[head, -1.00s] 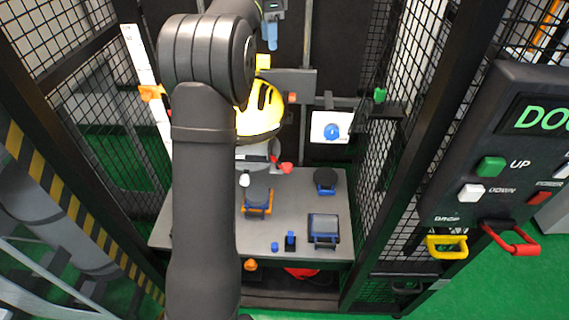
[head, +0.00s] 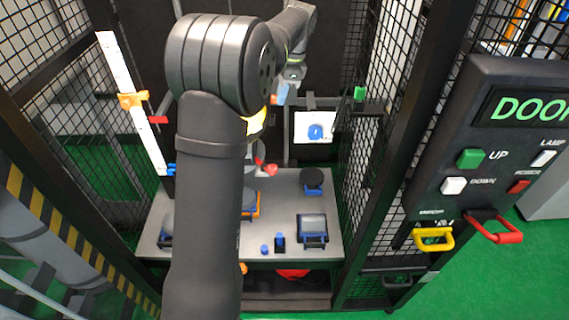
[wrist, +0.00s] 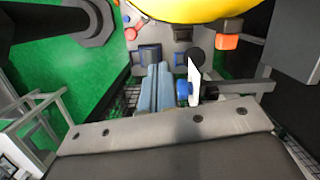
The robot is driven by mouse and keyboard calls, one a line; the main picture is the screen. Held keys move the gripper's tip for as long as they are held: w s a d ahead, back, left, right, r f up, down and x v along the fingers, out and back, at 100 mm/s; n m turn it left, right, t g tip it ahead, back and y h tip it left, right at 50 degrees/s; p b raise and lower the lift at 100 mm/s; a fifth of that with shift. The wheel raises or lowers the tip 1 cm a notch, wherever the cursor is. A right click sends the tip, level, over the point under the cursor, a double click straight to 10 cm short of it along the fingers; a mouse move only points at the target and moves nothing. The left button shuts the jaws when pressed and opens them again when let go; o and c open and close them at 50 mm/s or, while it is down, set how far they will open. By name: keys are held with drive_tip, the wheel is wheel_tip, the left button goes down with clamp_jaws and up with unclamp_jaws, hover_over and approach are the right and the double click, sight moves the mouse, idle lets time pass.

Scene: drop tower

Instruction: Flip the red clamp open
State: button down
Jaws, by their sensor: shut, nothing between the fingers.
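A small red-tipped part, which looks like the red clamp (head: 270,170), is beside the grey base under the yellow helmet (head: 256,122). My arm hides much of both in the head view. Red pieces also show near the top of the wrist view (wrist: 130,34), too small to tell the clamp's position. My gripper (head: 282,94) is up at the back, right of the helmet and well apart from the clamp. Its blue-grey fingers (wrist: 155,88) are shut together and empty in the wrist view.
A white panel with a blue knob (head: 315,128) stands close beside my fingers in the wrist view. The grey table (head: 180,222) holds several blue and black fixtures. Mesh cage walls (head: 372,160) flank it. A control panel (head: 490,150) with red and yellow handles is at right.

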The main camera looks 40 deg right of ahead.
sight(270, 169)
drive_tip(key=s+a+f+m+t+y, duration=0.1)
drive_tip(key=s+a+f+m, duration=0.1)
drive_tip(key=s+f, duration=0.6)
wheel_tip(270, 169, down, 2)
drive_tip(key=shift+s+a+f+m+t, duration=0.1)
drive_tip(key=shift+s+a+m+t, duration=0.1)
drive_tip(key=shift+s+m+t, duration=0.15)
drive_tip(key=x, duration=1)
